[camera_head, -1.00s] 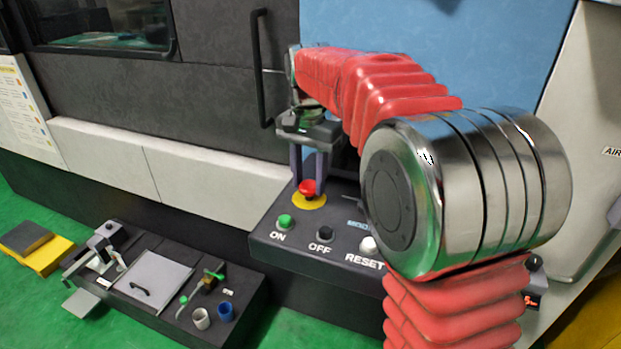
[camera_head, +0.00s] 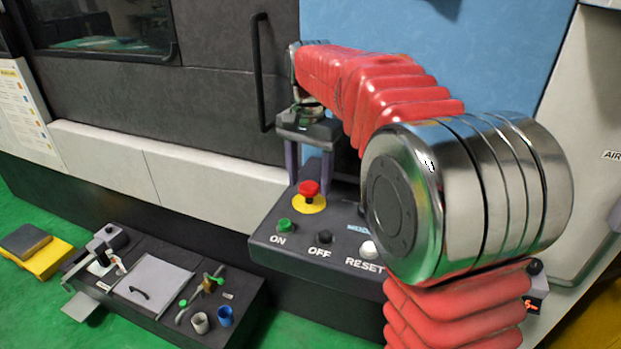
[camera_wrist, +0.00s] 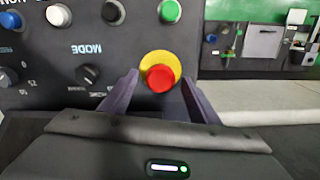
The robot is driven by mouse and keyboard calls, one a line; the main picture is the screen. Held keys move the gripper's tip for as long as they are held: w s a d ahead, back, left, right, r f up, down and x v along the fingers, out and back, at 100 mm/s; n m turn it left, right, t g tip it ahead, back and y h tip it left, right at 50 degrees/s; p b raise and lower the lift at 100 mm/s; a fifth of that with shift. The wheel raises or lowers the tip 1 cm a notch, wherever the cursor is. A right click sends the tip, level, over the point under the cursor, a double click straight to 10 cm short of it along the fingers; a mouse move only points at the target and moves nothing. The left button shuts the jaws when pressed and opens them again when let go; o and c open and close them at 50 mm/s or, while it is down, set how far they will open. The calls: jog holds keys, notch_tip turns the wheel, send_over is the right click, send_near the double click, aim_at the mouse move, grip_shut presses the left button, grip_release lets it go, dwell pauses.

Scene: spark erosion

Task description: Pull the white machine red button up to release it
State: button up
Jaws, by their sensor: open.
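The red button (camera_head: 309,188) is a mushroom head on a yellow round base at the back left of the dark control panel (camera_head: 283,250). In the wrist view the red button (camera_wrist: 160,78) shows between the two finger lines, a little beyond the tips. My gripper (camera_head: 309,178) points down with its two purple-grey fingers spread. In the head view the fingers stand just behind the button, one to each side. In the wrist view my gripper (camera_wrist: 160,82) is open and empty. I see no contact between the fingers and the button.
The panel also carries a green ON button (camera_head: 284,225), a black OFF button (camera_head: 325,235), a white RESET button (camera_head: 369,248) and a MODE knob (camera_wrist: 88,75). A dark tool tray (camera_head: 150,275) stands lower left on the green floor. A vertical door handle (camera_head: 258,70) rises behind my gripper.

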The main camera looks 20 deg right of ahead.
aim_at(309, 186)
jog(key=shift+r, duration=0.15)
notch_tip(309, 186, up, 14)
jog(key=shift+f, duration=0.25)
dwell(0.4)
dwell(0.3)
